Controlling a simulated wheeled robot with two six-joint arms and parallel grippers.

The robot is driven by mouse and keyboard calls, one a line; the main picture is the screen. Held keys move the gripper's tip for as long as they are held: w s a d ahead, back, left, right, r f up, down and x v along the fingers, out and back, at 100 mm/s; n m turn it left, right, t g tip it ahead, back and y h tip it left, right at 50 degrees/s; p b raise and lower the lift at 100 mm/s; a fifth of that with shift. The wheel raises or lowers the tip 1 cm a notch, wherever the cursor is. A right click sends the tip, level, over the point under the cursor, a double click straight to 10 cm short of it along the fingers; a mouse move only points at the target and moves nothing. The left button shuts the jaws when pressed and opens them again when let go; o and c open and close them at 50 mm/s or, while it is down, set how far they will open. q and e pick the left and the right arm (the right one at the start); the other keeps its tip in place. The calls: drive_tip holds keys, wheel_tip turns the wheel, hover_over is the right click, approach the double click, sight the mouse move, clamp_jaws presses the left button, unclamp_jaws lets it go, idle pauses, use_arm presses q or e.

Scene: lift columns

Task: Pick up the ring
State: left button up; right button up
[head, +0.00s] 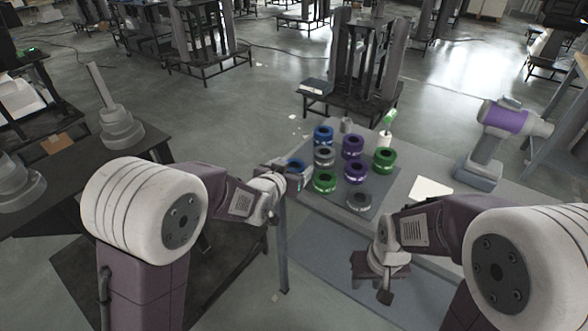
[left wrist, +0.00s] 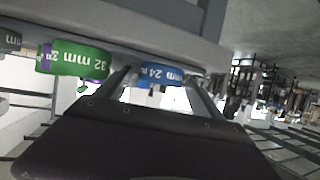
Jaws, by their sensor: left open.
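A blue ring (head: 294,165) is at the left edge of the table, right by my left gripper (head: 289,178). In the left wrist view the blue ring (left wrist: 160,75), marked 24, shows upside down between the two fingers of my left gripper (left wrist: 162,88). The fingers are apart; I cannot tell whether they touch the ring. A green ring (head: 325,182) is on the table to the right; a green ring marked 32 mm (left wrist: 75,62) shows in the left wrist view. My right gripper (head: 376,284) hangs low at the table's front, its jaws unclear.
Several more rings, including a purple one (head: 352,146), a grey one (head: 359,201) and another blue one (head: 323,134), stand on a mat on the table (head: 412,205). A purple-and-grey tool-like device (head: 500,125) and a white card (head: 430,189) are at right.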

use_arm(q)
drive_tip(key=c, duration=1.6)
drive_tip(key=shift+o, duration=0.2)
wheel_tip(320, 180, up, 5)
drive_tip(key=shift+d+p, duration=0.1)
drive_tip(key=shift+p, duration=0.9)
drive_tip(key=w+d+r+p, duration=0.2)
drive_tip(key=d+r+p, duration=0.4)
drive_tip(key=d, duration=0.5)
drive_tip(key=shift+w+d, duration=0.15)
drive_tip(key=shift+w, duration=0.1)
